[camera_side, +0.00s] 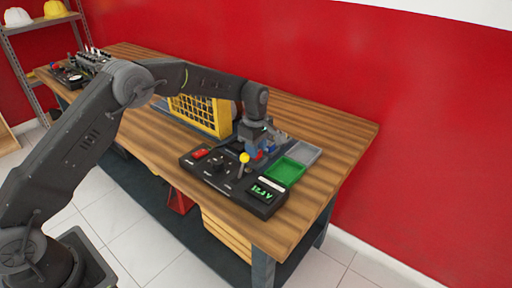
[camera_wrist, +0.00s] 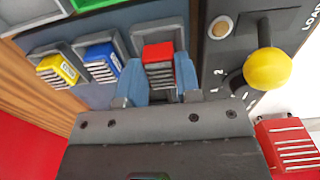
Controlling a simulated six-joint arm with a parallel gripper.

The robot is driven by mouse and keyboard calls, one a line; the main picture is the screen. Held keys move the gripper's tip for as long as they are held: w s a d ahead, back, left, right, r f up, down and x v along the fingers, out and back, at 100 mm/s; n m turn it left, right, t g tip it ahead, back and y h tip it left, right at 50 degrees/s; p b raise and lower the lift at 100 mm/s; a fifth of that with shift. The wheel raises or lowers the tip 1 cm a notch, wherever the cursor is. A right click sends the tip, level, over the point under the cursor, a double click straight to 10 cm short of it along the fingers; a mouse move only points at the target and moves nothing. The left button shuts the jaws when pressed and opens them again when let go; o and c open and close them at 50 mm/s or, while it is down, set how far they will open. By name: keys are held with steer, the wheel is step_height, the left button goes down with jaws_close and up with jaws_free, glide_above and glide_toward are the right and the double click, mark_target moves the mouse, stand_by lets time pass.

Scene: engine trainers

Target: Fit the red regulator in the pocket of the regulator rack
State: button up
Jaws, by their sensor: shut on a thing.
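My gripper (camera_wrist: 158,80) is shut on the red regulator (camera_wrist: 158,54), with one blue finger on each side of it. The red regulator has a red top and a pale ribbed face. In the wrist view it lies within the outline of a grey pocket of the regulator rack (camera_wrist: 130,38); I cannot tell how deep it sits. A blue regulator (camera_wrist: 101,62) and a yellow regulator (camera_wrist: 57,70) stand in the pockets to its left. In the side view my gripper (camera_side: 257,143) is low over the rack, hiding most of it.
A black control panel (camera_side: 222,170) with a yellow-knobbed lever (camera_side: 244,158) stands close beside my gripper. A green bin (camera_side: 286,172) and a grey bin (camera_side: 303,152) are to the right. A yellow grid rack (camera_side: 200,116) stands behind.

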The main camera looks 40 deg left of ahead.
steer(key=shift+f, duration=0.8)
stand_by(1.4)
steer(key=o, duration=1.4)
steer(key=shift+r, duration=3.5)
